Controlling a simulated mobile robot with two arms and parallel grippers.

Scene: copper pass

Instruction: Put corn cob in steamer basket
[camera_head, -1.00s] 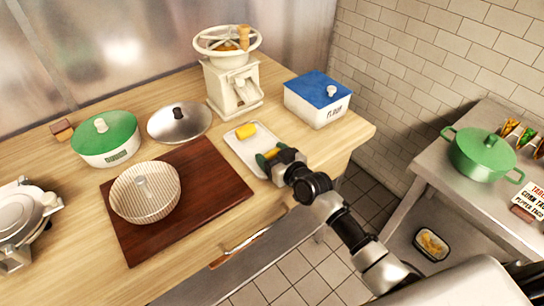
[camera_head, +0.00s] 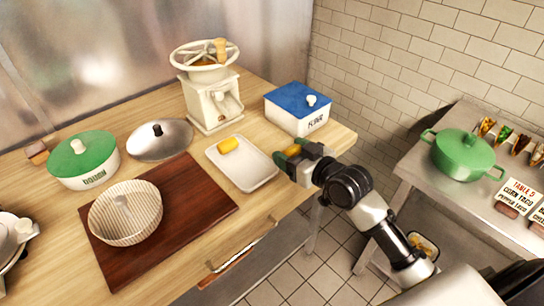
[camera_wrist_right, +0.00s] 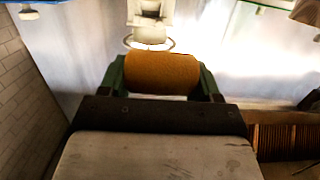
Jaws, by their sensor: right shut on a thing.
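My right gripper (camera_head: 290,155) is shut on a yellow corn cob (camera_head: 292,151), held just right of the white tray and near the counter's edge. In the right wrist view the corn cob (camera_wrist_right: 161,73) lies crosswise between the green fingers. A second yellow corn piece (camera_head: 228,145) lies on the white tray (camera_head: 262,178). The steamer basket (camera_head: 125,212), round and ribbed with a small central post, stands on the dark wooden board at the left. My left gripper is not in view.
A grinder (camera_head: 212,100), a blue-lidded flour box (camera_head: 297,108), a metal lid (camera_head: 160,140) and a green-lidded dough container (camera_head: 83,160) stand behind the dark board (camera_head: 195,208). A green pot (camera_head: 463,153) is on the right table. The board's right part is clear.

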